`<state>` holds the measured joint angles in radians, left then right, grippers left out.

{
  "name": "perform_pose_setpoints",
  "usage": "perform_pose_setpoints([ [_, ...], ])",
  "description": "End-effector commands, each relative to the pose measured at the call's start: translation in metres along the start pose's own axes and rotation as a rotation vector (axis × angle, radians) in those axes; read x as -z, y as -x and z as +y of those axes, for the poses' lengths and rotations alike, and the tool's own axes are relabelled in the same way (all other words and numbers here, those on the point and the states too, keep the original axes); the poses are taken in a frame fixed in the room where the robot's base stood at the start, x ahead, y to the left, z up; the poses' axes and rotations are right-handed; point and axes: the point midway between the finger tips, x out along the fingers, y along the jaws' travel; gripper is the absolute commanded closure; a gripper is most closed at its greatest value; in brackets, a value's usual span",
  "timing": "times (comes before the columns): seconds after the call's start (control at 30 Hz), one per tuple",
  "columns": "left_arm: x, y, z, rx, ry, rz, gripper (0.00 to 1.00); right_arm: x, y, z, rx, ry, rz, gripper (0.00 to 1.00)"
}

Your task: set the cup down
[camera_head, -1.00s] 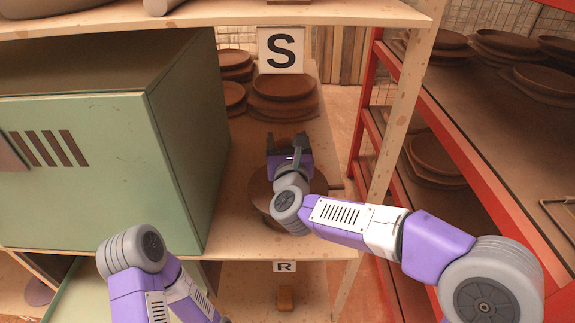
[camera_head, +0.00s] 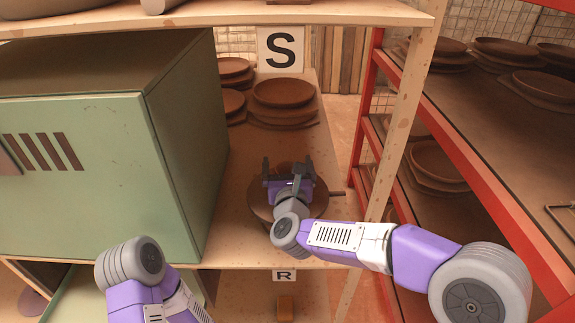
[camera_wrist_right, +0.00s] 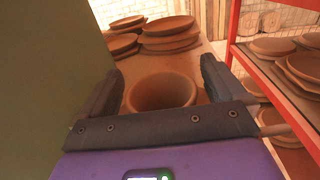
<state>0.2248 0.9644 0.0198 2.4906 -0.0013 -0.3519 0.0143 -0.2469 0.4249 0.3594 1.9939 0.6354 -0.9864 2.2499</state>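In the right wrist view a brown round cup (camera_wrist_right: 162,92) with an open top stands between my fingers, with gaps at both sides. My right gripper (camera_head: 287,163) is open above the wooden shelf; it also shows in the right wrist view (camera_wrist_right: 161,75). In the head view a wide brown round thing (camera_head: 261,203) lies beneath the gripper, partly covered by it, with a short dark bar at its right. I cannot tell whether this is the cup or something under it. My left gripper is out of view.
Stacked brown plates (camera_head: 283,95) stand behind, below a sign with S (camera_head: 281,49). A green cabinet (camera_head: 100,170) closes the left. A post (camera_head: 400,130) and a red rack (camera_head: 465,160) stand at the right. Bare shelf (camera_head: 270,143) lies between gripper and plates.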

Motion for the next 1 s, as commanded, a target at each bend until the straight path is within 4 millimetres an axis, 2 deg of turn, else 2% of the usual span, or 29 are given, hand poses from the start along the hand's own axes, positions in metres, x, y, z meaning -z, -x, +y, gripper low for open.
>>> perform_pose_setpoints([
  [0.37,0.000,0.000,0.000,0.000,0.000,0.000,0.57,-0.004,0.004,0.000,-0.001,-0.001,0.000,0.03],
  [0.47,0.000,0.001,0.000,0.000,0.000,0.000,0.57,-0.004,0.018,0.001,-0.003,0.000,-0.001,0.03],
  [0.8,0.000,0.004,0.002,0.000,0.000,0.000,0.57,-0.004,0.089,0.000,-0.002,0.000,-0.002,0.03],
  [1.0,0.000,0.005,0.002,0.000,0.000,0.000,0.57,-0.004,0.114,0.000,-0.001,0.000,-0.001,0.03],
])
